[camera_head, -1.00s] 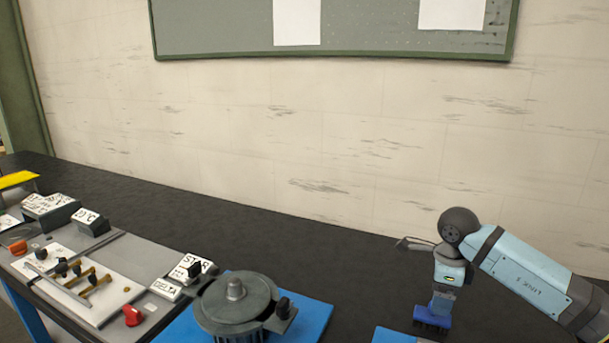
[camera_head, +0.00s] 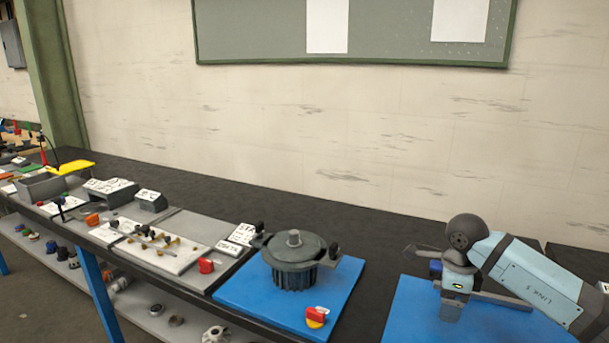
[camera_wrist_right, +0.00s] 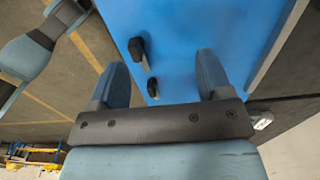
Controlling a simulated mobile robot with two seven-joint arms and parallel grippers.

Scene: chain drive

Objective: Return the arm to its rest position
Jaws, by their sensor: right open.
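My right arm comes in from the lower right in the head view, light blue and grey, bent down over the right blue mat (camera_head: 405,318). Beyond the fingers lies a blue surface (camera_wrist_right: 185,25) with two small black-topped pieces (camera_wrist_right: 138,50). My left gripper is in neither view.
A dark grey round drum (camera_head: 293,258) stands on another blue mat (camera_head: 240,292), with a red and yellow piece (camera_head: 317,317) in front. Grey panels with labels and a red knob (camera_head: 206,266) lie left. Dark bench (camera_head: 350,222) behind is clear.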

